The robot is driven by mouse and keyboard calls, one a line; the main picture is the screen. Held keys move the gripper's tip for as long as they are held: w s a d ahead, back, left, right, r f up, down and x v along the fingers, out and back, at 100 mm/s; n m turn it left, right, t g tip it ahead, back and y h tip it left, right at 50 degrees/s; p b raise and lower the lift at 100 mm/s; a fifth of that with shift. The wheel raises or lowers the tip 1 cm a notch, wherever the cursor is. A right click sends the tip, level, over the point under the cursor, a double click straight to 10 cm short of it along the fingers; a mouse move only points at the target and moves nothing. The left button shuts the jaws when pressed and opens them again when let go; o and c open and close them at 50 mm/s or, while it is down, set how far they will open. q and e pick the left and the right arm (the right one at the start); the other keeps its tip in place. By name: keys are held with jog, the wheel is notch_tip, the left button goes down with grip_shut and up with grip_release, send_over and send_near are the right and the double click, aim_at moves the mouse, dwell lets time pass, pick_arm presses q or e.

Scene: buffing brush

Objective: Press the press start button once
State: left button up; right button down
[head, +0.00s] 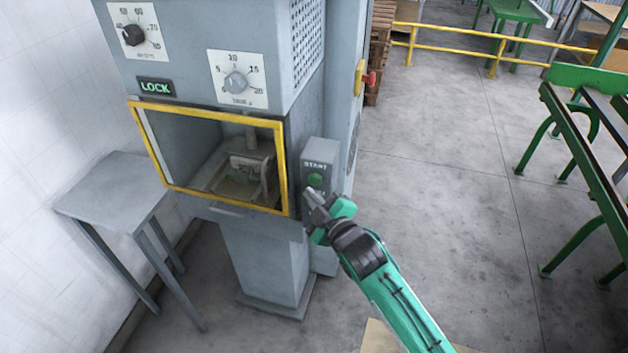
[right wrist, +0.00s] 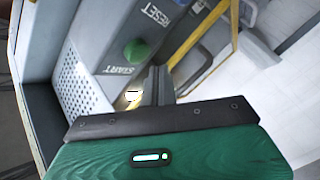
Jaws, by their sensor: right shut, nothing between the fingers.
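The green start button (head: 315,180) sits on a grey control box marked START, on the right side of the grey press (head: 265,262). It also shows in the right wrist view as a round green button (right wrist: 136,51) between the words START and RESET. My right gripper (head: 310,194) is shut and empty. Its fingertips are close below the button in the head view; I cannot tell whether they touch the box. In the right wrist view the closed fingers (right wrist: 156,86) are beside the button, which is uncovered. My left gripper is not in view.
The press has a yellow-framed window (head: 283,165), two dials and a green LOCK sign (head: 155,87). A red knob on a yellow plate (head: 366,78) is on its side. A small grey table (head: 115,190) stands at left. Floor to the right is clear up to green-framed benches (head: 570,130).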

jog(key=s, duration=0.2)
jog(key=s+a+p, duration=0.1)
jog(key=s, duration=0.1)
jog(key=shift+a+r, duration=0.1)
jog(key=shift+a, duration=0.05)
dwell(0.7)
